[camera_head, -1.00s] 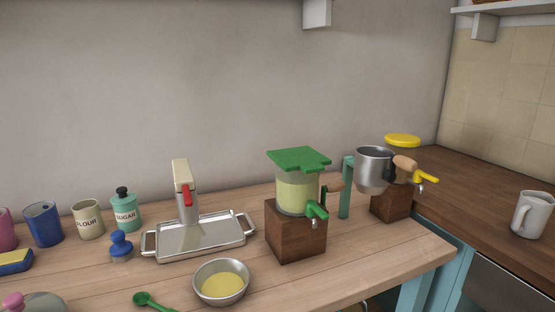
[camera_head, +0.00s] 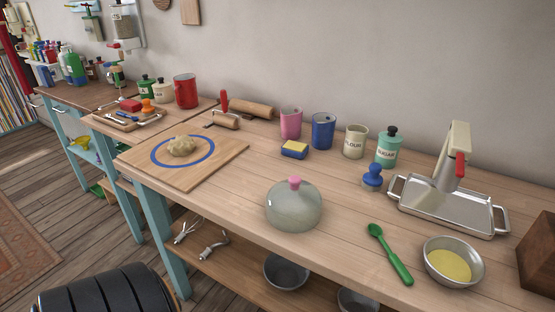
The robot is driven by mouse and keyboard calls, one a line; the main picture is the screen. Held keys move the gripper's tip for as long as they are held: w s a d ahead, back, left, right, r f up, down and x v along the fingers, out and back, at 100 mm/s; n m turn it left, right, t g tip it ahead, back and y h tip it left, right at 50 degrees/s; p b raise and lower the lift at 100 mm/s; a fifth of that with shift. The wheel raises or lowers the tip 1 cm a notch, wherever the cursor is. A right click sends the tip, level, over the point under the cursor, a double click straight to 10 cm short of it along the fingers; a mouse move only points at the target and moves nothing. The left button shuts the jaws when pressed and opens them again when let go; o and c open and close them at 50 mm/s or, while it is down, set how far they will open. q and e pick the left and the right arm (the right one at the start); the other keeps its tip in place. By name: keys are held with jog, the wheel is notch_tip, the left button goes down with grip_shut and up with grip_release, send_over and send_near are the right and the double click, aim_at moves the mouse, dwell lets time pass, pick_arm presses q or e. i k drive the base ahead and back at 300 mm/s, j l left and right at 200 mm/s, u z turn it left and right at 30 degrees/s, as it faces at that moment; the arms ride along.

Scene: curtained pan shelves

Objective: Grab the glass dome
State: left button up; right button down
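The glass dome (camera_head: 293,208) is a clear, greenish cover with a pink knob on top. It stands upright on the wooden counter (camera_head: 240,225), near the front edge and around the middle of the view. Nothing hides it. Neither of my grippers shows in the view. A black ribbed part at the bottom left looks like part of my own body.
Left of the dome is a wooden board (camera_head: 215,150) with dough (camera_head: 183,146). Right are a green spoon (camera_head: 390,254), a bowl of yellow content (camera_head: 452,262) and a metal tray (camera_head: 450,207). Cups and a sponge (camera_head: 295,149) stand behind. A lower shelf holds bowls (camera_head: 286,270).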

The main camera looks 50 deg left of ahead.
aim_at(294, 205)
jog(key=u, duration=1.35)
jog(key=k+l, duration=0.2)
jog(key=l, duration=0.15)
jog(key=k+l, duration=0.45)
jog(key=l, duration=0.25)
jog(key=k+l+z, duration=0.1)
jog(key=k+l, duration=0.15)
jog(key=l, duration=0.15)
